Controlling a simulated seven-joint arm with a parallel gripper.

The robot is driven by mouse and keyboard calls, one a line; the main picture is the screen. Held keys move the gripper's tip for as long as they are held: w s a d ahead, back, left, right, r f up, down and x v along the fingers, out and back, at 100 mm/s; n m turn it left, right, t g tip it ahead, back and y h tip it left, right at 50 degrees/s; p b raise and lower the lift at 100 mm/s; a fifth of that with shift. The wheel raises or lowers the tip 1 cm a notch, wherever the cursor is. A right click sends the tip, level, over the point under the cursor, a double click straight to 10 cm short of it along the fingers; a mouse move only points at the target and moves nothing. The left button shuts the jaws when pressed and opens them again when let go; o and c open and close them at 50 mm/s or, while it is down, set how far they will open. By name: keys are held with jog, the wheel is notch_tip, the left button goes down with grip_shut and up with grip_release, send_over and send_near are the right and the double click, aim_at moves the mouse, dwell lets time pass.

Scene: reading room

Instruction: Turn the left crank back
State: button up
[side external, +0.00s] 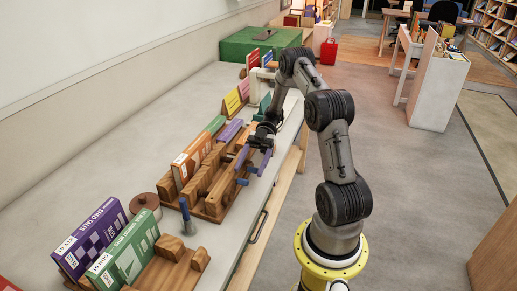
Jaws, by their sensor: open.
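My gripper (253,170) hangs over the front edge of a wooden book rack near the middle of the bench. Its blue-purple fingers are apart, with nothing clearly between them. An upright blue peg (185,212), which looks like a crank handle, stands at the near end of this rack, left of and nearer the camera than my gripper. My gripper is well apart from it. I cannot make out a crank arm under the peg, nor tell for certain which crank is the left one. Part of the rack behind my gripper is hidden.
Wooden racks hold an orange book (188,163), a purple book (92,236) and a green book (125,250). A round brown lidded pot (145,203) stands behind the blue peg. A green box (258,42) sits at the far end. The grey bench (75,160) is clear along the wall.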

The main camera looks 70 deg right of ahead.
jog(key=v, duration=1)
jog(key=shift+c, duration=0.3)
